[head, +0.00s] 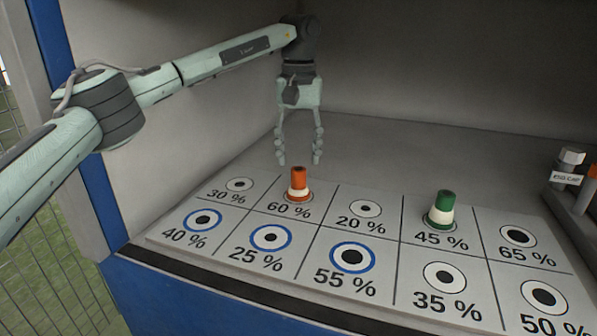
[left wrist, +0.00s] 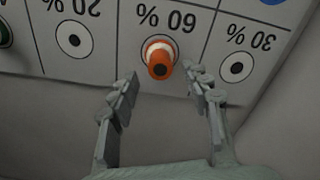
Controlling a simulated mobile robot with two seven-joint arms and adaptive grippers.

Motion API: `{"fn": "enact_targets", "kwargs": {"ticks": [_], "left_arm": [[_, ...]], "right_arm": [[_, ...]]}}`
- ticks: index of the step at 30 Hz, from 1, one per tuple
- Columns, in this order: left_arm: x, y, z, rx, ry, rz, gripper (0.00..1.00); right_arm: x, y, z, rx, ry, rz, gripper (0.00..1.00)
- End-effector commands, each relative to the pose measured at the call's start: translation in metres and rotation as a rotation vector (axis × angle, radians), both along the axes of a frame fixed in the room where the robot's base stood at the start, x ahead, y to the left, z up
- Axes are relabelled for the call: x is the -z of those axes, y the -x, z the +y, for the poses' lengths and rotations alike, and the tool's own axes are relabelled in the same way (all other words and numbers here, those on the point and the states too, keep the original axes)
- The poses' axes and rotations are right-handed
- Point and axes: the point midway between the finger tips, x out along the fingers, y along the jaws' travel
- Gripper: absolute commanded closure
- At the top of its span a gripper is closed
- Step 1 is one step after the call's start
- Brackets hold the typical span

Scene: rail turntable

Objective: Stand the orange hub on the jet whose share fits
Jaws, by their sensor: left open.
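The orange hub (head: 298,184), with a white band, stands upright on the 60 % spot of the grey board (head: 395,250). It also shows in the left wrist view (left wrist: 160,58). My left gripper (head: 298,161) points down with open fingers just above and behind the orange hub, not touching it. In the left wrist view its fingertips (left wrist: 159,72) are on either side of the hub's top. A green hub (head: 440,210) with a white band stands on the 45 % spot. The jets are ringed spots marked with shares. My right gripper is out of view.
Bare jets are 30 % (head: 239,184), 20 % (head: 365,208), 65 % (head: 518,236), 40 % (head: 203,219), 25 % (head: 270,237), 55 % (head: 352,256), 35 % (head: 444,276) and 50 % (head: 543,295). Blue rings circle 40, 25 and 55 %. A labelled fixture (head: 568,175) stands right; walls enclose the back and left.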

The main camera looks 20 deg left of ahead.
Motion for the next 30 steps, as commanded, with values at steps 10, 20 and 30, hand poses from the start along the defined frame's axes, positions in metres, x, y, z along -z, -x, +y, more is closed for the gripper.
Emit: {"fn": "enact_targets", "kwargs": {"ticks": [10, 20, 30], "left_arm": [[-0.058, 0.0, -0.001, 0.001, 0.001, 0.0, 0.52], [-0.063, 0.0, -0.001, 0.001, 0.0, 0.001, 0.52], [-0.063, 0.0, -0.001, 0.001, 0.0, 0.001, 0.52]], "right_arm": [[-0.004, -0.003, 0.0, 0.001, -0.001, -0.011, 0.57], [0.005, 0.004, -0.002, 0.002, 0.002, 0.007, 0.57], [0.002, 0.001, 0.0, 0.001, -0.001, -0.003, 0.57]]}}
